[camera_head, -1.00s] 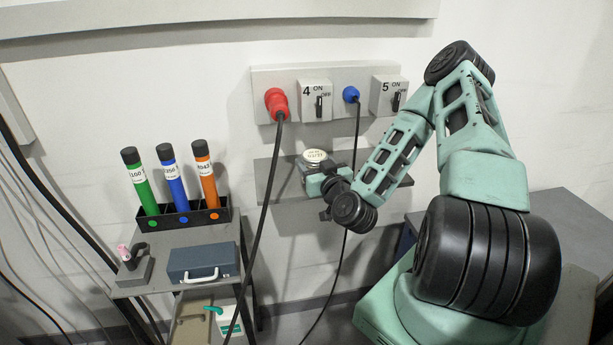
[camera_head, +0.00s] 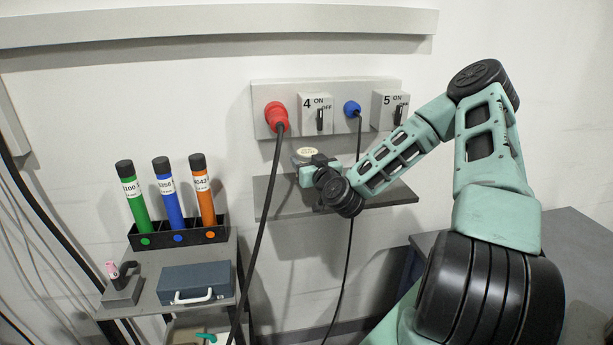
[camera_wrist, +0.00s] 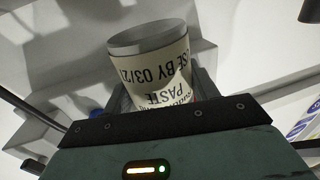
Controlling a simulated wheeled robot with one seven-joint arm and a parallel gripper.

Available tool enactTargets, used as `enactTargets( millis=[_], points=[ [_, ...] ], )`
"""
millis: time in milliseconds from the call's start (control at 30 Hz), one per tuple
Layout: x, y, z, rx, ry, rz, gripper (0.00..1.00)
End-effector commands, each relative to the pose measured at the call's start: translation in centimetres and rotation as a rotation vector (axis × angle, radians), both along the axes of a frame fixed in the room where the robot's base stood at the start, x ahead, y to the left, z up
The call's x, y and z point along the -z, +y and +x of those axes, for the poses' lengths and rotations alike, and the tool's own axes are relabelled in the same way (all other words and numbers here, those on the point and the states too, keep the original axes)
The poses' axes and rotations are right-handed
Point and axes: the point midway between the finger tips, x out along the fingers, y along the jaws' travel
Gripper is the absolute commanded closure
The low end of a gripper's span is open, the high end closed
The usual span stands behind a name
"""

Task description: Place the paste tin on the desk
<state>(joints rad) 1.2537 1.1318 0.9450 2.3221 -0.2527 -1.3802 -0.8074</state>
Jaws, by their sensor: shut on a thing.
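The paste tin (camera_wrist: 158,68) is a short cylinder with a grey lid and a cream label reading "PASTE" and "USE BY 03/2...". My gripper (camera_wrist: 162,98) is shut on it, with a finger on each side in the wrist view. In the head view the tin (camera_head: 306,151) shows its round pale top, and my gripper (camera_head: 318,169) is around it, over the grey wall shelf (camera_head: 385,192). I cannot tell whether the tin touches the shelf. A dark grey desk top (camera_head: 572,238) shows at the right, partly behind my arm.
A socket panel with a red plug (camera_head: 276,117) and a blue plug (camera_head: 352,109) is above the shelf, and their cables hang past it. At left, a stand holds a black rack (camera_head: 195,236) of tubes, a blue-grey case (camera_head: 196,283) and a small holder (camera_head: 122,287).

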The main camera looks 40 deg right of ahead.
Motion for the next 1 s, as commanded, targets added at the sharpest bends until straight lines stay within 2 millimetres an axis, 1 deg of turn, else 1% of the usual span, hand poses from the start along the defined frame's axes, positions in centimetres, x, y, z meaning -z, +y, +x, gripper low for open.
enactTargets(
  millis=[33, 67, 100, 233, 533, 700, 1000],
  points=[
    [-0.5, -0.7, 1.0, 0.003, -0.003, 0.002, 0.78],
    [-0.5, -1.0, 1.5, 0.003, -0.002, 0.002, 0.78],
    [0.6, -0.8, 1.3, 0.0, 0.002, 0.005, 0.78],
    [2.2, -0.7, 1.2, 0.0, 0.002, 0.004, 0.78],
    [4.0, -0.7, 1.2, 0.0, 0.0, 0.002, 0.78],
    [6.0, -0.7, 1.2, 0.002, 0.001, 0.004, 0.78],
    [7.0, -1.0, 1.6, 0.0, -0.001, -0.003, 0.78]
  ],
)
